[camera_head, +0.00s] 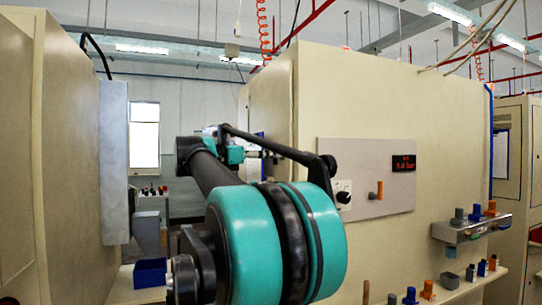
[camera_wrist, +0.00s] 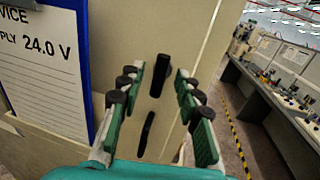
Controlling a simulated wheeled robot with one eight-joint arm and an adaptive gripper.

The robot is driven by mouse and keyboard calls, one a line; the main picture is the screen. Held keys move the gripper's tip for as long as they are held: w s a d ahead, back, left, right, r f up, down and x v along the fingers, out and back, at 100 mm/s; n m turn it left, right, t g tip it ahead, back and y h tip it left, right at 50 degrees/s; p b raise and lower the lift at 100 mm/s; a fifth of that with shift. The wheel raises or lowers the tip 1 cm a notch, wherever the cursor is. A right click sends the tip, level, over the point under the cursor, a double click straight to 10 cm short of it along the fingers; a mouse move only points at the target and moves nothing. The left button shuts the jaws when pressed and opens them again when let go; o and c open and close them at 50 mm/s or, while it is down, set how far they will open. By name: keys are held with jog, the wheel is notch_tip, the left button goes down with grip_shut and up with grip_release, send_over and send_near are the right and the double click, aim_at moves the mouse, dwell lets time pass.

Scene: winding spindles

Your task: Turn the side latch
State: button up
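In the wrist view, a dark upright latch handle (camera_wrist: 158,82) is on the beige side face of a cabinet, close to its vertical edge. A second dark, slimmer oblong shape (camera_wrist: 146,133) lies below it; I cannot tell if it is part of the latch. I see gaps on both sides; contact is not visible. In the head view my arm covers the gripper's fingers, and the latch is hidden.
A clipboard sheet (camera_wrist: 45,62) hangs left of the latch. A long workbench (camera_wrist: 285,100) stands right, past a yellow-black floor stripe (camera_wrist: 238,150). In the head view, a control panel (camera_head: 366,205) with knobs is on the cabinet (camera_head: 400,110), and a spindle shelf (camera_head: 472,229) projects at right.

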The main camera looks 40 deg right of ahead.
jog(key=shift+d, duration=0.75)
jog(key=shift+c, duration=0.2)
grip_shut()
jog(key=shift+m, duration=0.4)
jog(key=shift+s+f+m+g+h, duration=0.2)
jog(key=shift+m+g, duration=0.45)
jog(key=shift+m, duration=2.6)
jog(key=shift+w+f+m+g+h, duration=0.15)
jog(key=shift+m+g+h, duration=0.4)
jog(key=shift+m, duration=2.65)
jog(key=shift+s+f+m+g+h, duration=0.15)
jog(key=shift+m+g, duration=0.65)
jog(key=shift+m, duration=2.45)
